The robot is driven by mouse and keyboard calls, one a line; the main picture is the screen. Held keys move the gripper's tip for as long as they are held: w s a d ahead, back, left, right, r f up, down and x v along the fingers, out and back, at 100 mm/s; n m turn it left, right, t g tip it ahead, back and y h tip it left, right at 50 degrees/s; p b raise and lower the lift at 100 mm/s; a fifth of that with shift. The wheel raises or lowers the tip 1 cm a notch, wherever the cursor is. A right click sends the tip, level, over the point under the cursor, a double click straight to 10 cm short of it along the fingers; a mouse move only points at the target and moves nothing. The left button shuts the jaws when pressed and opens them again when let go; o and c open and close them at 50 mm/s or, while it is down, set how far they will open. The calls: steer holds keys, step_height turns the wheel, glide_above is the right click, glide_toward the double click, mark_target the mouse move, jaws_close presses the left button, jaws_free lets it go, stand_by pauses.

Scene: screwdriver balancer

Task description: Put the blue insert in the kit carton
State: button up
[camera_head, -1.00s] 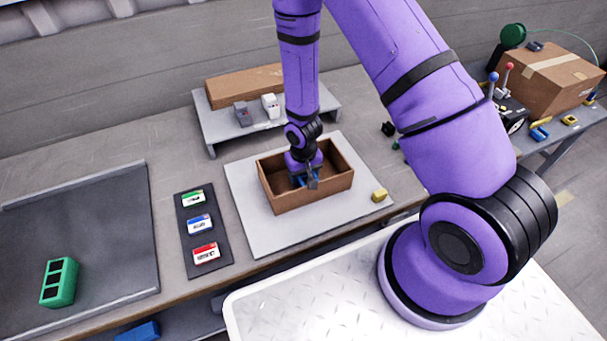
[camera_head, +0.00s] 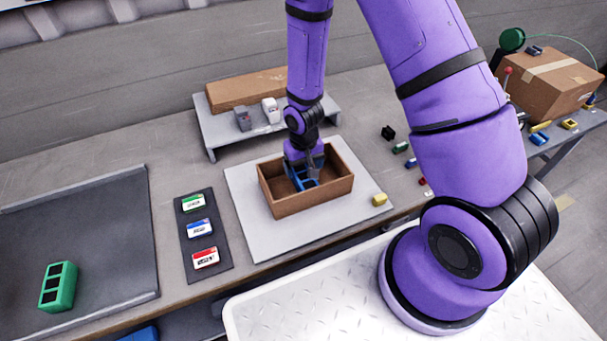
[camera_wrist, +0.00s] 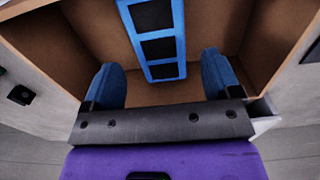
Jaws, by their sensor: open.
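The blue insert (camera_head: 302,179) lies inside the open brown kit carton (camera_head: 291,204). In the wrist view the insert (camera_wrist: 158,45) shows as a blue frame with several dark square openings in a row, resting over the floor of the carton (camera_wrist: 215,20). My gripper (camera_head: 314,178) is low over the carton. In the wrist view its two blue fingers (camera_wrist: 160,88) stand wide apart, one on each side of the insert's near end, with gaps between. The far end of the insert is cut off by the wrist frame.
The carton stands on a pale board (camera_head: 247,204). A small yellow block (camera_head: 379,200) lies right of it. A green insert (camera_head: 58,286) lies on the dark mat (camera_head: 105,220) at left. Three labelled cards lie on a dark strip (camera_head: 221,254). A low shelf (camera_head: 220,132) stands behind.

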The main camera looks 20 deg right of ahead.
steer(key=shift+r, duration=3.35)
step_height(320, 180, up, 13)
steer(key=t, duration=0.1)
glide_above(304, 174)
steer(key=d, duration=0.2)
steer(key=s+d+r+t, duration=0.2)
steer(key=s+r, duration=0.2)
steer(key=r, duration=0.6)
steer(key=s+d+r+t, duration=0.2)
steer(key=s+r, duration=1.3)
steer(key=s, duration=0.2)
steer(key=shift+s+d, duration=0.2)
steer(key=shift+d, duration=0.15)
